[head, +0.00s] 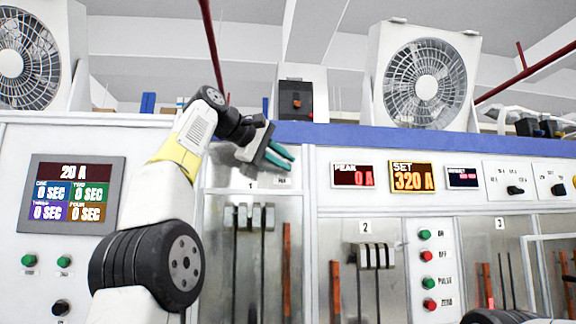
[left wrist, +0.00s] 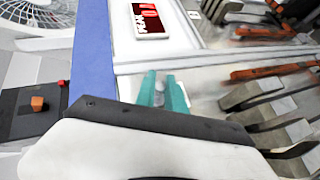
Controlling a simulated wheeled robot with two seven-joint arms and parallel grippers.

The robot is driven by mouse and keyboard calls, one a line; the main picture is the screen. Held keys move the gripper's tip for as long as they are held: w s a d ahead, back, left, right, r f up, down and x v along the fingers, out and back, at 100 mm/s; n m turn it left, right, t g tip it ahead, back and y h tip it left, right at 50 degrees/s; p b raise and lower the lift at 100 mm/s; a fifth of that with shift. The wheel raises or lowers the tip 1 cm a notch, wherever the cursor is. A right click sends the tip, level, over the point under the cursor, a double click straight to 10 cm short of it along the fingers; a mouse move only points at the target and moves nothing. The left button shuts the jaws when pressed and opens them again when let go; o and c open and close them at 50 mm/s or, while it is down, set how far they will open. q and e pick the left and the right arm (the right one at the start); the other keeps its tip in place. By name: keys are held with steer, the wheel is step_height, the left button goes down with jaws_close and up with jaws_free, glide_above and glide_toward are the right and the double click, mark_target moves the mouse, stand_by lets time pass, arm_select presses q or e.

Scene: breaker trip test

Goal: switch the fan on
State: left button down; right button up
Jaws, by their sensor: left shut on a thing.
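A white box fan (head: 425,88) stands on top of the cabinet right of centre, and another fan (head: 28,58) stands at the far left. Part of a fan also shows in the left wrist view (left wrist: 32,14). My left gripper (head: 281,157) is at the cabinet's front, just below the blue rail. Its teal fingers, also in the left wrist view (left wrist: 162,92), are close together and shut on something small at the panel. I cannot make out what it holds. My right gripper is not in view. Dark rotary switches (head: 515,190) sit on the panel at the right.
The panel has a PEAK display (head: 353,175), a SET display (head: 412,177) reading 320 A, and green and red buttons (head: 427,255). Bays with grey levers (head: 375,256) lie below.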

arm_select(q)
steer(key=c, duration=1.4)
jaws_free()
steer(key=v, duration=0.8)
steer(key=shift+f, duration=0.1)
